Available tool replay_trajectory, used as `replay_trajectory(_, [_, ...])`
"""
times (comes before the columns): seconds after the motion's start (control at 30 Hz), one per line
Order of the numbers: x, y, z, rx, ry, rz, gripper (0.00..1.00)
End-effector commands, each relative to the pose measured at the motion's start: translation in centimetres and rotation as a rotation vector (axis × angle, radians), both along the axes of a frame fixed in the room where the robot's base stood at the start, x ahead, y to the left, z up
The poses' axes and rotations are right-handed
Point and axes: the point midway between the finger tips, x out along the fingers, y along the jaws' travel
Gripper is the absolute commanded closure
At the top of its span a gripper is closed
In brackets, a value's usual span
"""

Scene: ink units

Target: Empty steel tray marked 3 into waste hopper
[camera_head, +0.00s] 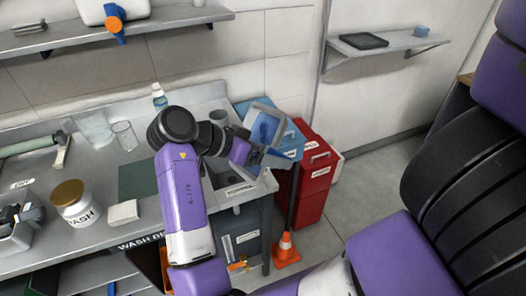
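A pale metal-looking tray (278,112) with a dark blue patch inside is tipped up at the right end of the bench. No number can be read on it. My gripper (264,153) is at its near lower edge and appears shut on it, though the fingertips are small and partly hidden. A blue open-topped container (292,147), which looks like the waste hopper, is behind and below the tray. The tray is over it in the picture; whether they touch cannot be told.
A red cabinet (318,170) stands right of the bench, with an orange cone (286,250) on the floor before it. The grey bench (95,185) carries a wash jar (75,203), a white block (123,214) and beakers (125,135). A wall shelf (390,46) is at upper right.

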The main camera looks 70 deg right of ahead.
Motion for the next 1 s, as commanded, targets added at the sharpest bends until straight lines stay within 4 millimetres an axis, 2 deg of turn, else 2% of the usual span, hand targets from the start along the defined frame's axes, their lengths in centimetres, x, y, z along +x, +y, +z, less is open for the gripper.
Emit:
replay_trajectory(0.07, [-0.6, -0.4, 0.2, 0.029, -0.039, -0.004, 0.57])
replay_trajectory(0.5, [-3.2, -2.7, -1.9, 0.198, -0.238, -0.005, 0.57])
replay_trajectory(1.0, [-5.5, -4.7, -5.5, 0.382, -0.451, -0.005, 0.57])
